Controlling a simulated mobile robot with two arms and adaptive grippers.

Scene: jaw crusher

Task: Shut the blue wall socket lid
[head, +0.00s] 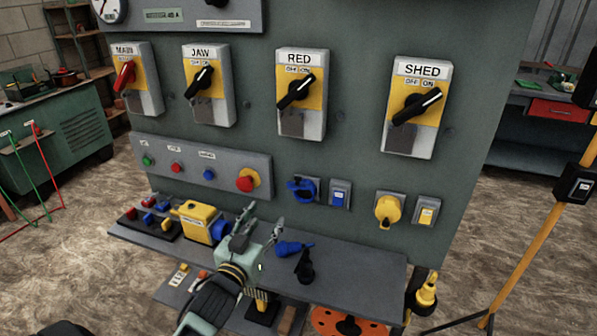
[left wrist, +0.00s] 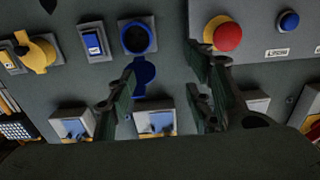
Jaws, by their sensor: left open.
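The blue wall socket (head: 302,190) is on the grey-green panel, left of a small blue switch. In the left wrist view, which is turned upside down, its dark round opening (left wrist: 137,37) is uncovered. The blue lid (left wrist: 145,75) stands open from the socket's edge, on the side of the big rotary switches. My left gripper (head: 263,217) is open and empty, below and left of the socket in the head view. In the left wrist view its fingers (left wrist: 163,72) are spread, with the lid showing between them near one fingertip; I cannot tell whether they touch. My right gripper is not in view.
A red mushroom button (head: 247,180) is left of the socket; a yellow socket (head: 388,210) is to the right. The shelf (head: 365,268) below holds a blue plug (head: 292,248), a black plug (head: 304,267) and a yellow device (head: 198,222). Rotary switches (head: 301,93) are above.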

